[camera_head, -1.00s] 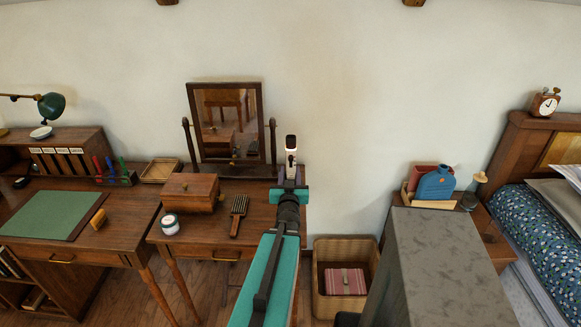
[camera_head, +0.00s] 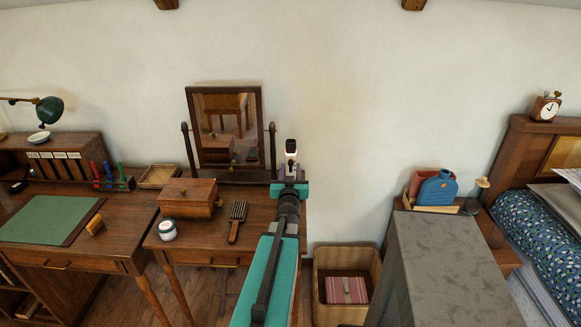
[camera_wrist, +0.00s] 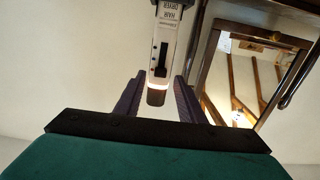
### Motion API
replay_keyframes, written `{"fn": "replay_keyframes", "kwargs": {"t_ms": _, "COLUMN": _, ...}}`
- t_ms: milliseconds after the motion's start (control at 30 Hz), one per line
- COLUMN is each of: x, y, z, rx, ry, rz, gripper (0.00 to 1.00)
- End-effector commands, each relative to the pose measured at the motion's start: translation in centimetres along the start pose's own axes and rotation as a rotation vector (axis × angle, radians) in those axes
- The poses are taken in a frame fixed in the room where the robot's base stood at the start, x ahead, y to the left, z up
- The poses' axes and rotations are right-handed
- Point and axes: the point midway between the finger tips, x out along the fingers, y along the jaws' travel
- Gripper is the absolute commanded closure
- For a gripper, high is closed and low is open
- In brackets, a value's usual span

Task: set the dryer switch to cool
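The hair dryer (camera_wrist: 166,45) is a white upright body with a dark end and a glowing band in the wrist view. Its "HAIR DRYER" lettering appears upside down. A black switch slot (camera_wrist: 160,62) runs along its face; I cannot read its setting. In the head view the dryer (camera_head: 291,148) shows as a white piece with a black top, just beyond my gripper (camera_head: 289,186), which hides its lower part. In the wrist view the two purple fingers of my gripper (camera_wrist: 158,85) stand apart, one on each side of the dryer's dark end, with gaps visible.
A mirror (camera_head: 227,128) stands on the dressing table (camera_head: 207,243), left of my gripper. A wooden box (camera_head: 188,197), a brush (camera_head: 237,220) and a jar (camera_head: 167,230) lie on it. A wicker basket (camera_head: 345,262) is on the floor to the right. The wall behind is bare.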

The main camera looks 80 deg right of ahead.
Motion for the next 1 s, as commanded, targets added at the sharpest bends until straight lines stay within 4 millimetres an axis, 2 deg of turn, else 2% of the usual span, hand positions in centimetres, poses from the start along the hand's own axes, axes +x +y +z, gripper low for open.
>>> {"fn": "replay_keyframes", "kwargs": {"t_ms": 100, "x": 1.1, "y": 0.0, "z": 0.0, "rx": 0.001, "ry": 0.0, "rz": 0.0, "gripper": 0.64}}
{"fn": "replay_keyframes", "kwargs": {"t_ms": 300, "x": 1.9, "y": 0.0, "z": 0.0, "rx": 0.0, "ry": 0.0, "rz": 0.0, "gripper": 0.64}}
{"fn": "replay_keyframes", "kwargs": {"t_ms": 700, "x": 2.1, "y": -0.1, "z": 0.0, "rx": 0.0, "ry": 0.0, "rz": -0.001, "gripper": 0.64}}
{"fn": "replay_keyframes", "kwargs": {"t_ms": 767, "x": 2.1, "y": -0.1, "z": 0.0, "rx": 0.0, "ry": 0.0, "rz": -0.001, "gripper": 0.72}}
{"fn": "replay_keyframes", "kwargs": {"t_ms": 900, "x": 2.1, "y": -0.1, "z": 0.0, "rx": 0.0, "ry": 0.0, "rz": -0.001, "gripper": 0.96}}
{"fn": "replay_keyframes", "kwargs": {"t_ms": 933, "x": 2.1, "y": -0.1, "z": 0.0, "rx": 0.0, "ry": 0.0, "rz": -0.001, "gripper": 1.0}}
{"fn": "replay_keyframes", "kwargs": {"t_ms": 1000, "x": 2.1, "y": -0.1, "z": 0.0, "rx": 0.0, "ry": 0.0, "rz": -0.001, "gripper": 1.0}}
